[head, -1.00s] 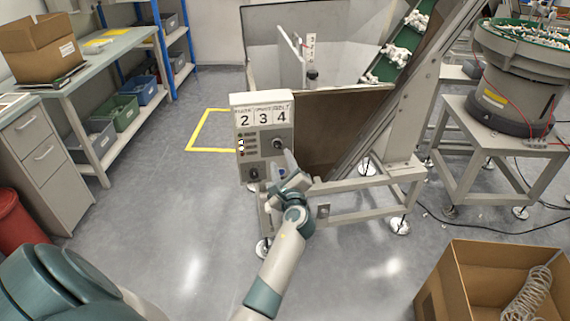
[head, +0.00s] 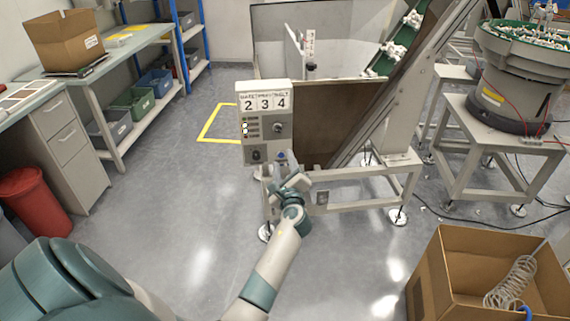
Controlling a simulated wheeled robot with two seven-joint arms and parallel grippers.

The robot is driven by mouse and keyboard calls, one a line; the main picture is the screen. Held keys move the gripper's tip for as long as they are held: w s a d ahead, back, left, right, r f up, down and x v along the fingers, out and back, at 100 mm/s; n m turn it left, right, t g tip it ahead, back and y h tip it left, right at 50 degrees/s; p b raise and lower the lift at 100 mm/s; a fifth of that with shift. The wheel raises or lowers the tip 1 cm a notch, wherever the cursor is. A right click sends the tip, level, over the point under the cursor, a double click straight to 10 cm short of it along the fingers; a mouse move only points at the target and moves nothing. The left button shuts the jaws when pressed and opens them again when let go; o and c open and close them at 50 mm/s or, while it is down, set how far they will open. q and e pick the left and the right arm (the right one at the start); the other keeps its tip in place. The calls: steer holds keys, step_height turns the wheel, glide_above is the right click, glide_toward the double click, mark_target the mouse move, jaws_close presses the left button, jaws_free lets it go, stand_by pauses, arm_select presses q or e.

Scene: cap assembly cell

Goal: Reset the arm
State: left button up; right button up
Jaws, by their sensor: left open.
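My left arm comes in from the lower left, and its gripper (head: 283,162) is just below and in front of the lower right part of the grey control box (head: 254,141). The gripper is small in the picture; its jaws are open and I see nothing held in them. The control box carries the digits 2, 3, 4, a column of small indicators and a dark round knob (head: 278,127), which shows clear above the gripper. A second dark knob (head: 256,155) sits at the lower left of the box. My right gripper does not show.
The box is fixed to a metal machine frame (head: 352,174) with an inclined green conveyor (head: 384,64). A bowl feeder (head: 518,90) stands at right. An open cardboard box (head: 432,275) is at lower right, a red bin (head: 35,202) at left. The grey floor between is clear.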

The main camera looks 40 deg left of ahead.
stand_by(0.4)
arm_select(q)
steer(key=s+d+f+n+g+h, duration=0.1)
steer(key=s+d+f+n+h, duration=0.25)
steer(key=f, duration=0.65)
steer(key=s+d+f+g+h, duration=0.1)
steer(key=s+d+f+h, duration=0.1)
steer(key=s+d+f, duration=0.6)
steer(key=s+d+f+n+g+h, duration=0.1)
steer(key=d+f+n+h, duration=0.15)
steer(key=f, duration=1.05)
steer(key=s+d+f+n+g+h, duration=0.1)
steer(key=s+d+f+n+h, duration=0.1)
steer(key=s+d+f, duration=0.3)
steer(key=s+d+f+n+g+h, duration=0.2)
steer(key=s+d+f+n, duration=0.2)
steer(key=s, duration=1)
steer(key=s+d+f+n+g+h, duration=0.1)
steer(key=s+d+f+n+h, duration=0.1)
steer(key=s+d+f, duration=0.4)
steer(key=s+f+n, duration=0.1)
steer(key=s+f, duration=0.2)
steer(key=shift+s+f+n, duration=0.25)
steer(key=shift+f+n, duration=0.1)
steer(key=shift+n, duration=0.05)
